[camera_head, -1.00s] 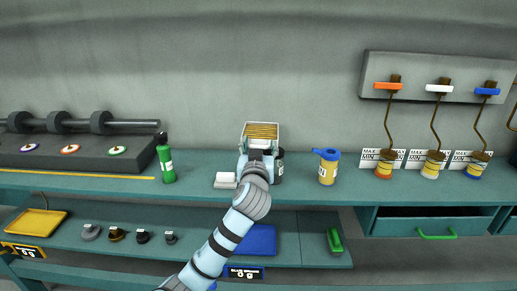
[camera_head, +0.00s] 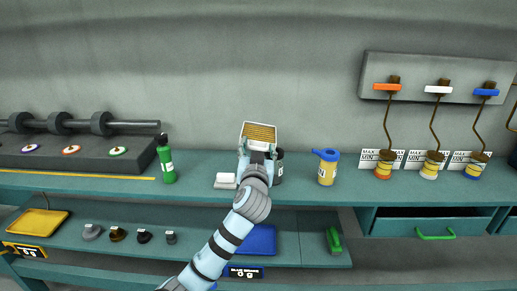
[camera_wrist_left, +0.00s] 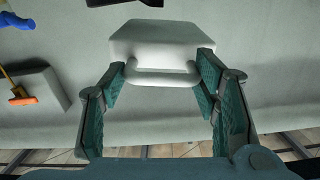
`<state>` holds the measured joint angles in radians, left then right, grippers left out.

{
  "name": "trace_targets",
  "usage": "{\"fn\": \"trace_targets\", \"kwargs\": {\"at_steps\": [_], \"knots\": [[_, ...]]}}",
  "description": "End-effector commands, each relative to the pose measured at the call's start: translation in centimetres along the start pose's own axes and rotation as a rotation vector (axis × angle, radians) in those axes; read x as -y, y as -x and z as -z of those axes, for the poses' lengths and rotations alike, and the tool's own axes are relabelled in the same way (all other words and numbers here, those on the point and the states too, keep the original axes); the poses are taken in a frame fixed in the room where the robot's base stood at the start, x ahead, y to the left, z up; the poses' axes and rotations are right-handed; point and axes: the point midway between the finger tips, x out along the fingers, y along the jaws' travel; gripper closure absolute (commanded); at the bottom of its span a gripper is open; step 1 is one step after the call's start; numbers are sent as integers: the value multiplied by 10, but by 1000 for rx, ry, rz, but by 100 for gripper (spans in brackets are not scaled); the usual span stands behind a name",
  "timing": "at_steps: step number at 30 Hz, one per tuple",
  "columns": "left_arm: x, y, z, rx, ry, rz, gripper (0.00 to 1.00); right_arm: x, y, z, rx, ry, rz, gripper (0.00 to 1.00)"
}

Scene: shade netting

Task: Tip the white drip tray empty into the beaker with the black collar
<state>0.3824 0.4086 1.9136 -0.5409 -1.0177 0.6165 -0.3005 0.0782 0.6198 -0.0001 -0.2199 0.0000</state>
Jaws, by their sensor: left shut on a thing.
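The white drip tray (camera_head: 243,131) is in my left gripper (camera_head: 257,150), raised above the bench and slightly rolled, with ribbed yellow-brown showing inside its rim. In the left wrist view the white tray (camera_wrist_left: 163,38) has its handle between the two teal fingers of the left gripper (camera_wrist_left: 162,73). A beaker with a black collar (camera_head: 280,155) stands on the bench just right of my left wrist, partly hidden by it. The tray is above and slightly left of this beaker. My right gripper is not in view.
A yellow beaker with a blue collar (camera_head: 327,168) stands to the right. A small white block (camera_head: 225,180) lies left of the wrist, and a green bottle (camera_head: 166,160) stands further left. The bench between bottle and block is clear.

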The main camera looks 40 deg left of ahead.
Motion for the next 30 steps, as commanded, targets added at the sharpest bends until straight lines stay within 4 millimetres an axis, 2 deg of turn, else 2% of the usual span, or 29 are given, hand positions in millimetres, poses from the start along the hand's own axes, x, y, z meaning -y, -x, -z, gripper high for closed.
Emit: {"fn": "trace_targets", "kwargs": {"at_steps": [30], "knots": [[-1,0,0,-2,-167,0,95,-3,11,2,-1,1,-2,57]]}}
